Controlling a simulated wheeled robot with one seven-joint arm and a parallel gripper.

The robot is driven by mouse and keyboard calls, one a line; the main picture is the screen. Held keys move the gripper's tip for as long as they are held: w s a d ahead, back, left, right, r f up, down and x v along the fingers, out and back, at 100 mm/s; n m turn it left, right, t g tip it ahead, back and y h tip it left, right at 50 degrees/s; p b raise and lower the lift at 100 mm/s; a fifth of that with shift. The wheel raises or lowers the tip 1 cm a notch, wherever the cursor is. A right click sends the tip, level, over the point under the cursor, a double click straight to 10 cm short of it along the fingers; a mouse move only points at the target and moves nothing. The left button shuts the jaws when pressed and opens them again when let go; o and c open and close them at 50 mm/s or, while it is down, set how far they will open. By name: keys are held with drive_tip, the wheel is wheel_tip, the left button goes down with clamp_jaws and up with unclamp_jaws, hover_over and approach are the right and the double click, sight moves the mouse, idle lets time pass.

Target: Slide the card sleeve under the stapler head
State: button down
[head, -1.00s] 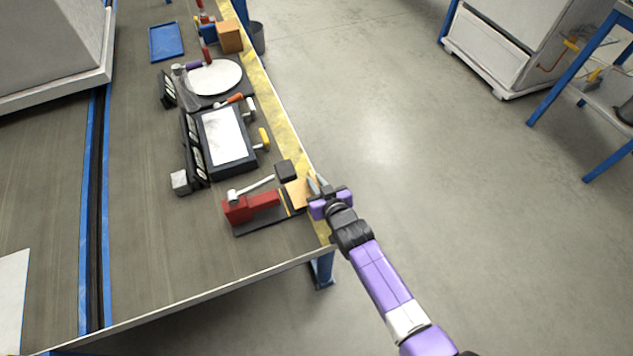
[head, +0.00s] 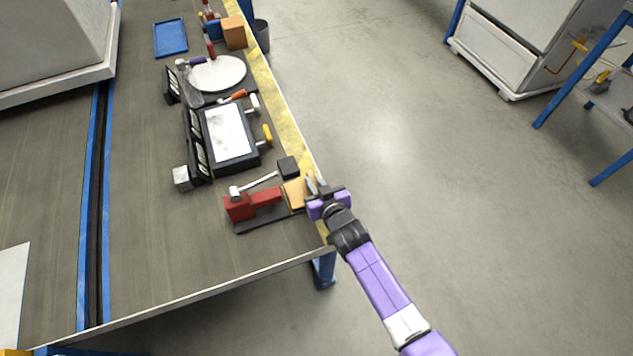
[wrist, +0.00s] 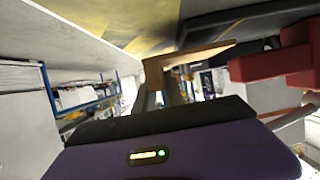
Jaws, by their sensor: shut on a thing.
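The red stapler (head: 252,203) sits on a dark base plate (head: 270,222) near the right edge of the table, with its head toward my gripper. The tan card sleeve (head: 294,194) lies at the head end of the stapler. My gripper (head: 312,186) is shut on the sleeve's near edge from the table-edge side. In the wrist view the sleeve (wrist: 190,56) reaches from the fingers toward the red stapler (wrist: 270,65). I cannot tell exactly how far its far edge is under the head.
A small black block (head: 288,167) stands just behind the sleeve. A dark framed panel (head: 230,135), a white disc (head: 218,73) and a blue tray (head: 170,38) are farther back. The table's front left is mostly clear.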

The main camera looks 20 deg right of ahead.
sight(291, 184)
drive_tip(key=shift+a+f+b, duration=0.2)
drive_tip(key=shift+a+b, duration=0.8)
drive_tip(key=shift+b, duration=0.25)
drive_tip(key=shift+a+f+b, duration=0.2)
drive_tip(key=shift+a+b, duration=0.75)
drive_tip(key=shift+b, duration=0.25)
drive_tip(key=shift+a+f+b, duration=0.2)
drive_tip(key=shift+a+b, duration=0.8)
drive_tip(key=shift+b, duration=0.25)
drive_tip(key=c, duration=1.3)
unclamp_jaws()
drive_tip(key=shift+c, duration=0.2)
drive_tip(key=shift+p+v, duration=0.75)
drive_tip(key=shift+v, duration=3.2)
